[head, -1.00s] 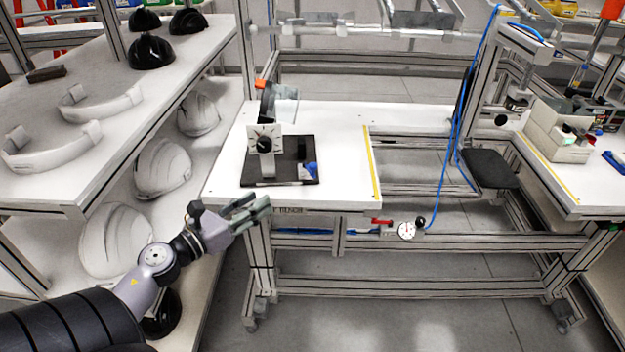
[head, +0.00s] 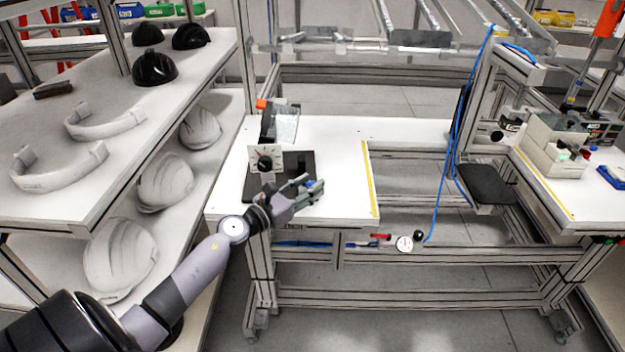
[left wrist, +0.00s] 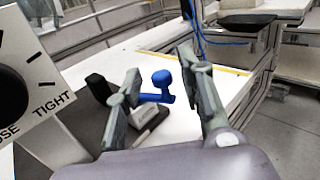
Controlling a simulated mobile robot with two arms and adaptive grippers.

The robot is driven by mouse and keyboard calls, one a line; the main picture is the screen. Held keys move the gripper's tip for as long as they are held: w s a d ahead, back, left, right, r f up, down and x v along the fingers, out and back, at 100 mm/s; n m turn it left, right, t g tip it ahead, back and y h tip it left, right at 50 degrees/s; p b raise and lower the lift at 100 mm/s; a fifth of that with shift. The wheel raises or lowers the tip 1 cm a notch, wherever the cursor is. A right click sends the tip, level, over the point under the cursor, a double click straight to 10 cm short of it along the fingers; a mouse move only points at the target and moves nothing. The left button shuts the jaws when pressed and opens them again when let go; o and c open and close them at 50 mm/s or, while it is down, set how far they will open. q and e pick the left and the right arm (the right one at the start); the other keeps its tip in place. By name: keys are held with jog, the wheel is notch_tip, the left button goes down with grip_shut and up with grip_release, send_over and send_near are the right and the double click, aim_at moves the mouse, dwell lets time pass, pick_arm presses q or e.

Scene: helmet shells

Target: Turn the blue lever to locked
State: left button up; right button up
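The blue lever (left wrist: 161,79) shows in the left wrist view as a round blue knob on a short arm, by a grey base. In the head view only a bit of blue (head: 309,184) shows, mostly hidden by my gripper. My left gripper (head: 314,189) is over the front right of the black base plate (head: 299,160). In the left wrist view its two fingers (left wrist: 163,88) are spread, with the knob between them. I see no clear contact. My right gripper is in neither view.
A white dial plate with a black knob (head: 265,163) stands left of the gripper; "TIGHT" is readable in the left wrist view. The white bench top (head: 345,150) is clear to the right. A shelf with helmet shells (head: 165,183) stands left. A blue hose (head: 456,135) hangs right.

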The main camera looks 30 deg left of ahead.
pick_arm(q)
jog(key=shift+w+d, duration=0.2)
jog(key=shift+w, duration=0.65)
grip_shut()
